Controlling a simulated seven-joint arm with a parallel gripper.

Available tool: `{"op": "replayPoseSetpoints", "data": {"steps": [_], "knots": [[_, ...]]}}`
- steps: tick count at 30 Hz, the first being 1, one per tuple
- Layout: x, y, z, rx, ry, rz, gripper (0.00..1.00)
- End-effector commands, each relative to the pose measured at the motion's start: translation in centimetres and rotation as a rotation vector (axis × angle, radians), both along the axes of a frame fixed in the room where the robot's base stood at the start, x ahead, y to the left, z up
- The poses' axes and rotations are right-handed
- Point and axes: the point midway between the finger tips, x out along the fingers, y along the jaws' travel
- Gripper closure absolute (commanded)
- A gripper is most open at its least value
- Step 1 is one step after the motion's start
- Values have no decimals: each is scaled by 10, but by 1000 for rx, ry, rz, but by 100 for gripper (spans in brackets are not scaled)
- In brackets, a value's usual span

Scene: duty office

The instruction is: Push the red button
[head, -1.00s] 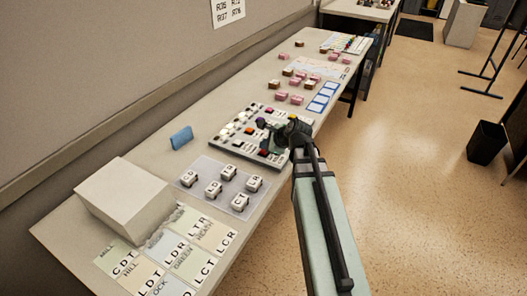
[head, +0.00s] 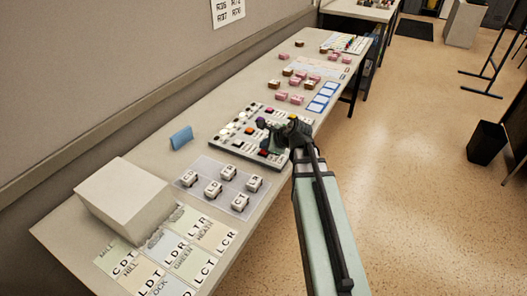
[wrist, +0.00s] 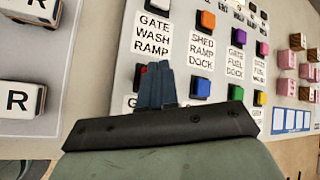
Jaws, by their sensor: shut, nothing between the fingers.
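The red button (wrist: 143,70) shows in the wrist view as a small red patch beside the left edge of my fingers, mostly hidden behind them. In the head view a red button (head: 263,152) lies near the front lower corner of the button panel (head: 228,147). My gripper (wrist: 157,67) is shut and empty, its blue-grey fingertips over the panel right at the red button. I cannot tell whether they touch it. In the head view my gripper (head: 272,144) reaches over the panel from the right and covers part of it.
Close by on the panel are a blue button (wrist: 200,87), an orange button (wrist: 207,20) and a purple button (wrist: 238,37). Pink blocks (head: 297,99) lie beyond.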

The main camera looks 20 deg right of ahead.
Motion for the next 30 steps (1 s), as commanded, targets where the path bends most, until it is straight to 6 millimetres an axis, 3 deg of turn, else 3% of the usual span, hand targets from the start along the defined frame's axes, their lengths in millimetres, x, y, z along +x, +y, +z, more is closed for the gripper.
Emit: {"op": "replayPoseSetpoints", "data": {"steps": [30], "knots": [[0,0,-9,0,0,0,100]]}}
